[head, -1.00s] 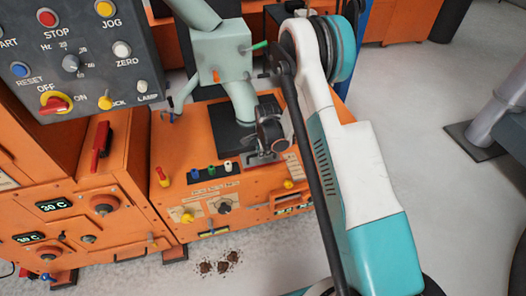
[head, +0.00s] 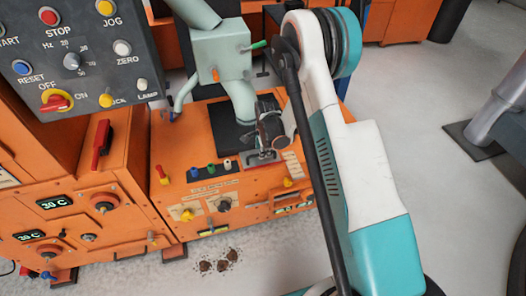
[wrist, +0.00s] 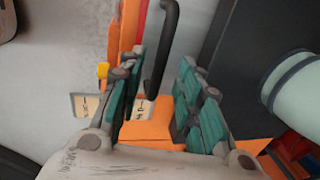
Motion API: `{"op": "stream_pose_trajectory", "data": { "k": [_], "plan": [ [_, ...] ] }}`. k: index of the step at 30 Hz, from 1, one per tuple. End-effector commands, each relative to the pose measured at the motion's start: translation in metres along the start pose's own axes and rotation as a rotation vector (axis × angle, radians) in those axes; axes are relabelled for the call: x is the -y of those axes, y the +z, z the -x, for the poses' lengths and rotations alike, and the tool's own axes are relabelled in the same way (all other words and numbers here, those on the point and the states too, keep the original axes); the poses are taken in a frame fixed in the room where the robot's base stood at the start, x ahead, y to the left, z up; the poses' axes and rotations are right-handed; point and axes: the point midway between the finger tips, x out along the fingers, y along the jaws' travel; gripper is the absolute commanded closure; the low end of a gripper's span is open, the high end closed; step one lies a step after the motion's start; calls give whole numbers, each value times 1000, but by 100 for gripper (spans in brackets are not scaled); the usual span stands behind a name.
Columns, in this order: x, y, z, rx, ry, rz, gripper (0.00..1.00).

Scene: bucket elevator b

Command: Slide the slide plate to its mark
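My gripper (wrist: 160,75) is open in the wrist view, its teal-padded fingers well apart. A black bar handle (wrist: 166,40) shows between the fingers, over a narrow orange part; I cannot tell whether the fingers touch it. A pale label with dark marks (wrist: 143,108) lies near its lower end. I cannot clearly pick out the slide plate or its mark. In the head view, my gripper (head: 268,132) is over the right part of the orange machine top (head: 187,143), next to a dark plate (head: 231,134); its fingertips are hard to make out there.
A pale green chute (head: 222,55) stands behind the dark plate, close to my gripper; its pipe also shows in the wrist view (wrist: 298,92). A grey control panel (head: 80,50) overhangs at left. Dark crumbs (head: 215,264) lie on the floor in front.

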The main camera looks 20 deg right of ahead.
Motion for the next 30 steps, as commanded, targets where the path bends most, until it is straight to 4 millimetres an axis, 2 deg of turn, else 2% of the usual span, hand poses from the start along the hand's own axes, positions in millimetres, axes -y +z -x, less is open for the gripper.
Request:
{"op": "stream_pose_trajectory", "data": {
  "k": [9,15,21,30],
  "plan": [
    [0,0,58,0,0,0,68],
    [0,0,86,0,0,0,68],
    [0,0,99,0,0,0,68],
    [0,0,101,0,0,0,68]
  ]
}}
